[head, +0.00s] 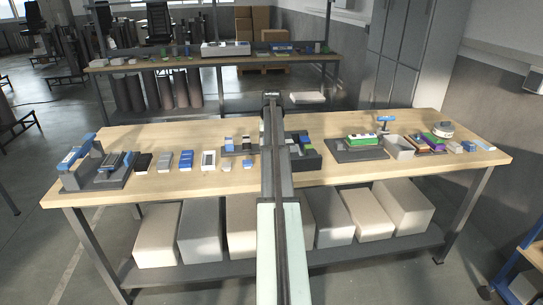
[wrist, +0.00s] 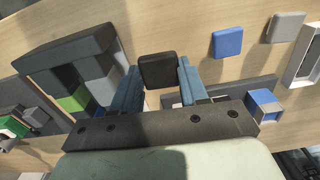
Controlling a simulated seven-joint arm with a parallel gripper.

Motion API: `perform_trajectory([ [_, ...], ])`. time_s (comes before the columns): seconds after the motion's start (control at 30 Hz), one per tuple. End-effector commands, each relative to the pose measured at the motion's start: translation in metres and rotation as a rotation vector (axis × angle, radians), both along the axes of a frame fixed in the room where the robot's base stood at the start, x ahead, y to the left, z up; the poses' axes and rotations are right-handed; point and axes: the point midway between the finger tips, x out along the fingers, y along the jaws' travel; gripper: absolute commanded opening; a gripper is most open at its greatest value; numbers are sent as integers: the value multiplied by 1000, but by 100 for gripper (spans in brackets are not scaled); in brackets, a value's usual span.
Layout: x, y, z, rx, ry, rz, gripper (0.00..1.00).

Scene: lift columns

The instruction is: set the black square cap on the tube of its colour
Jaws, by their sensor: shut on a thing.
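In the wrist view, my gripper (wrist: 158,68) is shut on the black square cap (wrist: 158,73), with one blue-grey finger on each side of it. The cap looks held above the bench. A dark holder (wrist: 62,48) with grey, green and blue square parts is to its left. A blue-and-white square part (wrist: 265,102) stands on a dark base to the right. I cannot pick out a black tube for certain. In the head view, my arm hides the gripper and cap.
A blue cap (wrist: 228,42) and a grey cap (wrist: 285,27) lie loose on the wooden bench (head: 400,180). Right of my arm in the head view are a dark tray (head: 345,156) and a grey bin (head: 399,153). A dark stand (head: 75,180) is at the left end.

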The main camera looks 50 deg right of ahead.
Motion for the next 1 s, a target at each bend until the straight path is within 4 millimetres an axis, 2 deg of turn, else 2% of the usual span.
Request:
perform_trajectory([
  [0.1,1,-1,19,-1,-1,0,15],
  [0.23,3,2,30,0,0,5,15],
  [0.37,20,13,37,-1,-1,29,15],
  [0.43,41,17,41,-1,-1,51,15],
  [0.53,77,11,49,-2,-2,78,15],
  [0.7,131,-6,63,-2,-2,105,15],
  [0.83,158,-23,72,-2,-2,103,15],
  [1.0,170,-38,77,-2,-1,81,15],
])
